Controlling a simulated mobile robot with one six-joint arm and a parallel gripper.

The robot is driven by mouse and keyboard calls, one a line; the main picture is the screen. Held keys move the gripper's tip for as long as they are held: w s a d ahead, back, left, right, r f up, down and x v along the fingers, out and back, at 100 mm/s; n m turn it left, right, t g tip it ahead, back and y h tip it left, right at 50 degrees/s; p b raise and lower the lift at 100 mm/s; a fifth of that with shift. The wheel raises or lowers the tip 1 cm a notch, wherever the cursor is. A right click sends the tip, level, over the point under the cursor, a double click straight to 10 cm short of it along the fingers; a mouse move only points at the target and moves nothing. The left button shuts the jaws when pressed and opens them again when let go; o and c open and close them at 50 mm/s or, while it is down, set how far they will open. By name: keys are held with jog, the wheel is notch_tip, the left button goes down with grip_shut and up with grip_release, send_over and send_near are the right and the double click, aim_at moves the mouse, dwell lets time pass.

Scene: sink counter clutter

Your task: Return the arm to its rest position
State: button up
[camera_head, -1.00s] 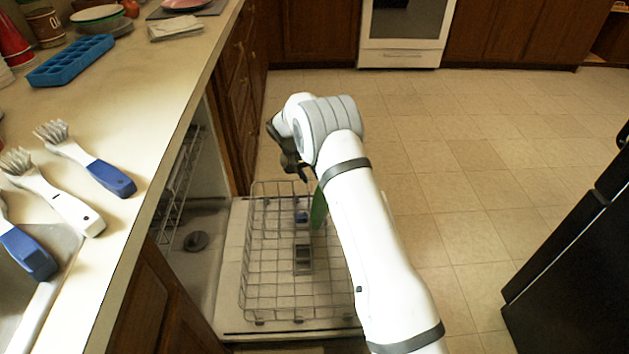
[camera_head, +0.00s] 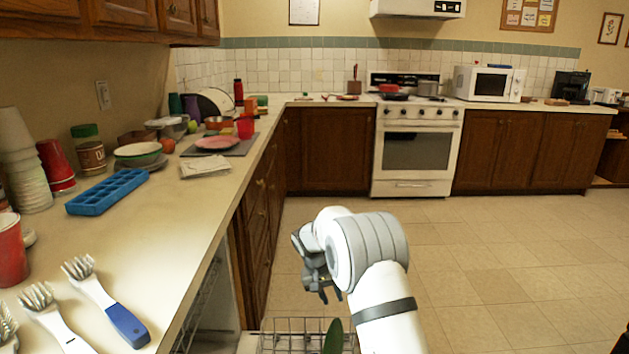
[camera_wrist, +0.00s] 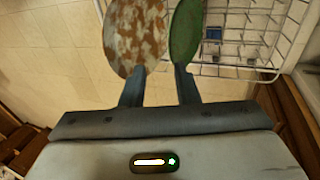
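My gripper (camera_head: 320,290) hangs at the end of my white arm, above the wire dish rack, in the head view. In the wrist view its two dark fingers (camera_wrist: 160,88) stand apart with a clear gap and nothing seen gripped between them. A brown-speckled oval piece (camera_wrist: 135,35) and a green oval piece (camera_wrist: 186,32) show by the fingertips. I cannot tell whether the fingers touch them. The green piece also shows in the head view (camera_head: 333,337), below the gripper. The speckled one is not visible there.
The dish rack (camera_head: 290,337) lies low beside the left counter (camera_head: 180,215). That counter holds brushes (camera_head: 110,308), a blue ice tray (camera_head: 107,191), cups and plates. A stove (camera_head: 417,150) stands at the back. The tiled floor on the right (camera_head: 500,260) is clear.

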jog(key=s+d+r+y+p, duration=0.1)
jog(key=s+d+r+p, duration=0.15)
jog(key=s+r, duration=0.4)
jog(key=s+d+r+p, duration=0.2)
jog(key=s+r+p, duration=0.15)
jog(key=r, duration=0.65)
jog(key=s+d+r+y+p, duration=0.1)
jog(key=s+d+r+p, duration=0.15)
jog(key=s+r, duration=0.5)
jog(key=s+d+r+t+p, duration=0.1)
jog(key=s+r+p, duration=0.3)
jog(key=s, duration=0.6)
jog(key=s+d+r+y+p, duration=0.1)
jog(key=s+d+r+p, duration=0.1)
jog(key=s+r+p, duration=0.2)
jog(key=s+r, duration=0.3)
jog(key=s, duration=0.3)
jog(key=shift+s+d+r+t+y, duration=0.15)
jog(key=shift+s+r+t+y, duration=0.15)
jog(key=shift+s+t, duration=0.1)
jog(key=shift+c, duration=0.3)
